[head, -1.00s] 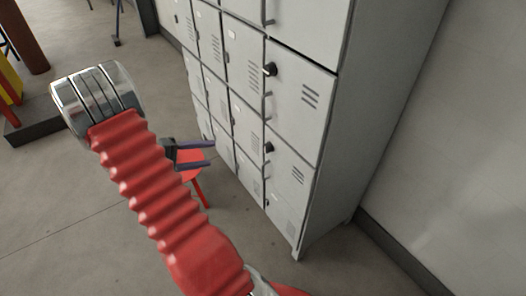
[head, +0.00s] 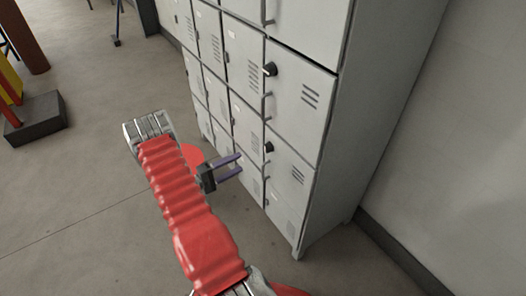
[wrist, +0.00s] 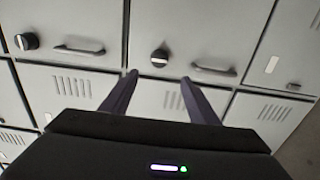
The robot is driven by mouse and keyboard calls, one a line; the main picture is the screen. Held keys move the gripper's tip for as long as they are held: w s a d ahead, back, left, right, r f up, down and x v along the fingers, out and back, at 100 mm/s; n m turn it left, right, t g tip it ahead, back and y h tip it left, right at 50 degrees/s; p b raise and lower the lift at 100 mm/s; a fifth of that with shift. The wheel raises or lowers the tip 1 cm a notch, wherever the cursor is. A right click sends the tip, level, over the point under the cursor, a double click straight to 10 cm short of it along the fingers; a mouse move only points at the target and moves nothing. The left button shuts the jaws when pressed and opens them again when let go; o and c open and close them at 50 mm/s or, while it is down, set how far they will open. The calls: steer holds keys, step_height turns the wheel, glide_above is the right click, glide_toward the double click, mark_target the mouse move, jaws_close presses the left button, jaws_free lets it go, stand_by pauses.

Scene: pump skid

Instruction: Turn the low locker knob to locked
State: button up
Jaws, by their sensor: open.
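The low locker knob (head: 268,147) is a small black knob on a grey door at the front corner of the lockers. In the wrist view the knob (wrist: 159,57) shows just beyond the fingertips, about centred between them, with a pale mark on its face. I cannot tell which setting the mark stands for. My gripper (head: 240,162) is open and empty, its two dark fingers pointing at the locker front. The fingertips also show in the wrist view (wrist: 159,79). They appear apart from the knob.
A similar upper knob (head: 270,69) sits on the door above and shows at left in the wrist view (wrist: 27,41). A bar handle (wrist: 214,69) lies beside the low knob. A red object (head: 193,155) is partly hidden behind my arm.

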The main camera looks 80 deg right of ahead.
mark_target(265, 150)
steer(key=shift+s, duration=0.1)
steer(key=x, duration=1.3)
steer(key=shift+s+d, duration=0.2)
steer(key=shift+d, duration=0.1)
steer(key=shift+c, duration=0.6)
steer(key=c, duration=0.9)
